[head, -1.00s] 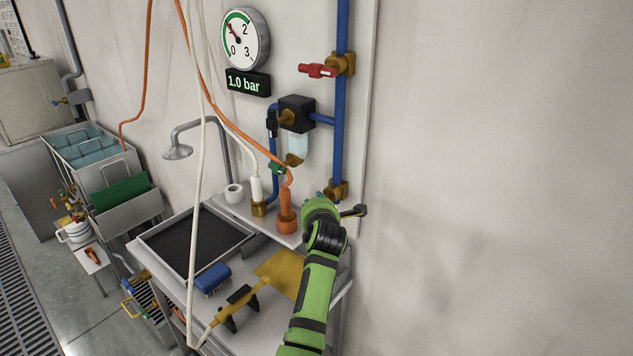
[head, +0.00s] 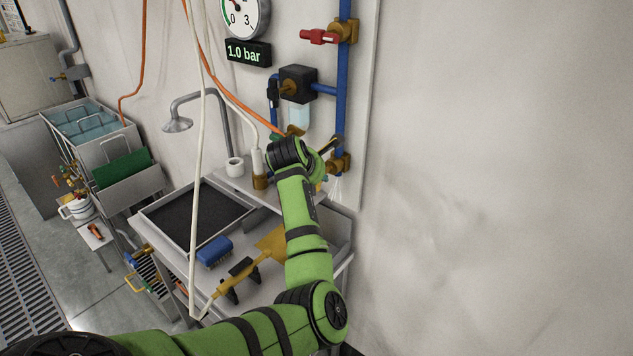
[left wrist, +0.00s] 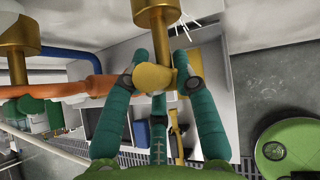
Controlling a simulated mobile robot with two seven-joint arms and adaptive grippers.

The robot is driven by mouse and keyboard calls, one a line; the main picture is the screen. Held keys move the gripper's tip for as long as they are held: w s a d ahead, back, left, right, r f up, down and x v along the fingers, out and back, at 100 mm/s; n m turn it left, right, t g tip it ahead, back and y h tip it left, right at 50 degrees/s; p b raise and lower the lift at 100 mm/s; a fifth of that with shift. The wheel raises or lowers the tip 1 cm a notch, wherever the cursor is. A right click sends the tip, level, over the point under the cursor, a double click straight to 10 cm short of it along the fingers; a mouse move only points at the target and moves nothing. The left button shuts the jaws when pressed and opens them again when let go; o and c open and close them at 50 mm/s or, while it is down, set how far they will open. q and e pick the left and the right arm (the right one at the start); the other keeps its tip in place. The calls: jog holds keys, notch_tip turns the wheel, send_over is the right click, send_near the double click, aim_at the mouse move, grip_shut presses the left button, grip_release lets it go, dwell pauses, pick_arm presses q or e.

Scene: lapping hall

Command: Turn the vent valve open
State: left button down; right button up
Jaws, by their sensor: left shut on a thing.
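The brass vent valve (head: 341,163) sits at the lower end of the blue pipe on the wall. White streaks, like a spray, fan out below it. In the left wrist view its brass body (left wrist: 157,12) and stem show at the top, with a rounded brass handle (left wrist: 153,78) below. My left gripper (left wrist: 161,62) is shut on this handle, with teal fingers on both sides of it. In the head view my green wrist hides the fingers and most of the handle. My right gripper is not in view.
A red-handled valve (head: 320,37) is higher on the pipe. A display (head: 248,53) reads 1.0 bar under a gauge (head: 245,15). A black filter unit (head: 298,84) is left of the pipe. The bench below holds a black tray (head: 195,228) and a blue brush (head: 214,251). The right wall is bare.

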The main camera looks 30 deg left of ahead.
pick_arm(q)
jog(key=shift+f+b, duration=0.1)
jog(key=shift+b, duration=0.2)
jog(key=shift+h, duration=0.3)
jog(key=c, duration=1)
grip_release()
jog(key=shift+o, duration=0.2)
jog(key=shift+s+r, duration=0.15)
jog(key=shift+r, duration=0.05)
jog(key=v, duration=1.1)
jog(key=shift+s+r, duration=0.15)
jog(key=shift+r, duration=0.15)
